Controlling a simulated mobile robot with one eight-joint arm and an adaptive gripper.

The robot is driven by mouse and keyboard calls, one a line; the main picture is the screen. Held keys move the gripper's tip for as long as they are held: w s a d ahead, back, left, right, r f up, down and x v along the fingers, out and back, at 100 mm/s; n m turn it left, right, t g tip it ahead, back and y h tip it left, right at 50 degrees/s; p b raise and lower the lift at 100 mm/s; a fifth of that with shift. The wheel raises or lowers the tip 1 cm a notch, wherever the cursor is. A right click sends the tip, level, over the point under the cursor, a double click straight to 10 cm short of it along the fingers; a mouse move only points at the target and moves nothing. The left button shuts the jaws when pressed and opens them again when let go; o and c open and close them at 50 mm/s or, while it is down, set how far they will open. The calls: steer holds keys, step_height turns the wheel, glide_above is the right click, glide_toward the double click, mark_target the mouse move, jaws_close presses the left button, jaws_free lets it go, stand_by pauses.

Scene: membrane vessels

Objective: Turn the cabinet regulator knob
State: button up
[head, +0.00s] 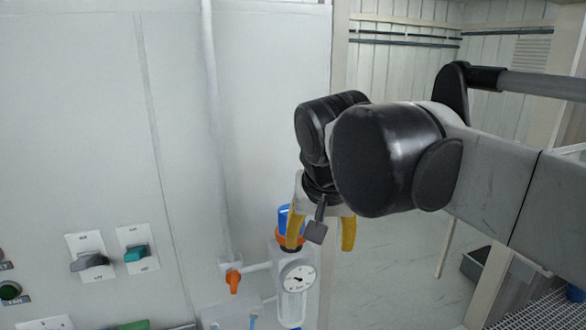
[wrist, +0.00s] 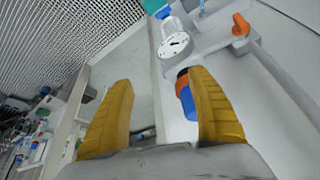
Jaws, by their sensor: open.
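The regulator knob (head: 283,217) is blue with an orange collar. It tops a regulator with a round white gauge (head: 298,277) and a clear bowl on the cabinet's side. My gripper (head: 320,238) is open and empty, its yellow fingers pointing down. In the head view its left finger covers the knob's right part. In the wrist view my gripper (wrist: 158,80) has the knob (wrist: 187,102) beside its right finger, which hides part of it. The knob is not centred between the fingers. I cannot tell whether finger and knob touch.
An orange valve handle (head: 233,282) on a pale pipe is left of the regulator. A grey switch (head: 90,262) and a teal switch (head: 136,254) are on the cabinet panel (head: 80,150). Open floor (head: 380,290) lies right of the regulator. Grating (head: 540,302) is at lower right.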

steer(key=p, duration=0.5)
glide_toward(283, 211)
steer(key=d, duration=0.1)
steer(key=shift+m, duration=0.3)
steer(key=x, duration=1.1)
steer(key=shift+w+d+f, duration=0.15)
steer(key=shift+d, duration=0.2)
steer(key=shift+c, duration=0.2)
